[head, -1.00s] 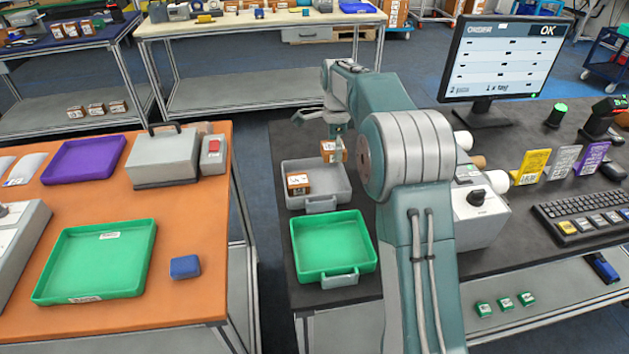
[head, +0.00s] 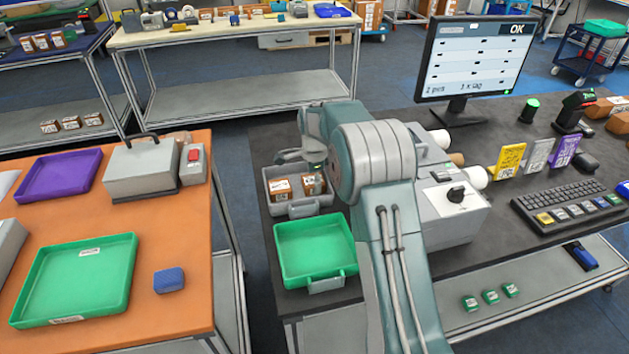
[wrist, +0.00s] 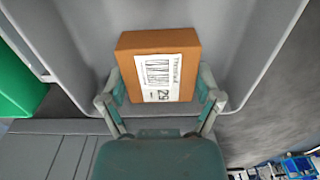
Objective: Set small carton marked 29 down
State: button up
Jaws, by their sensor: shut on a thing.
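The small carton marked 29 (wrist: 158,66) is a brown box with a white barcode label in the wrist view. My gripper (wrist: 160,97) is shut on it, one finger on each side. In the head view the carton (head: 312,185) is low in the grey tray (head: 300,209), toward its right side, under my gripper (head: 314,172). Whether its underside touches the tray floor I cannot tell. Another small brown carton (head: 279,189) sits in the same tray to its left.
A green tray (head: 317,254) stands directly in front of the grey tray. A grey machine with a black knob (head: 456,194) is to the right of my arm. The orange table (head: 190,235) with trays is at left, across a gap.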

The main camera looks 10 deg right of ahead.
jog(key=o, duration=1)
jog(key=shift+f, duration=0.1)
jog(key=shift+o, duration=0.2)
notch_tip(320, 180, up, 12)
jog(key=s+r+n+t, duration=0.1)
jog(key=s+r+n, duration=0.3)
jog(key=s+r, duration=0.4)
jog(key=s+a+r+n+t, duration=0.15)
jog(key=s+n, duration=0.35)
jog(key=s, duration=0.5)
jog(key=s+r+n+t, duration=0.2)
jog(key=s+r+n, duration=0.15)
jog(key=s, duration=0.65)
jog(key=s+f+n+t, duration=0.1)
jog(key=s+f+n, duration=0.4)
jog(key=s, duration=0.5)
jog(key=shift+a+f, duration=0.25)
jog(key=shift+f, duration=0.05)
jog(key=shift+n, duration=0.25)
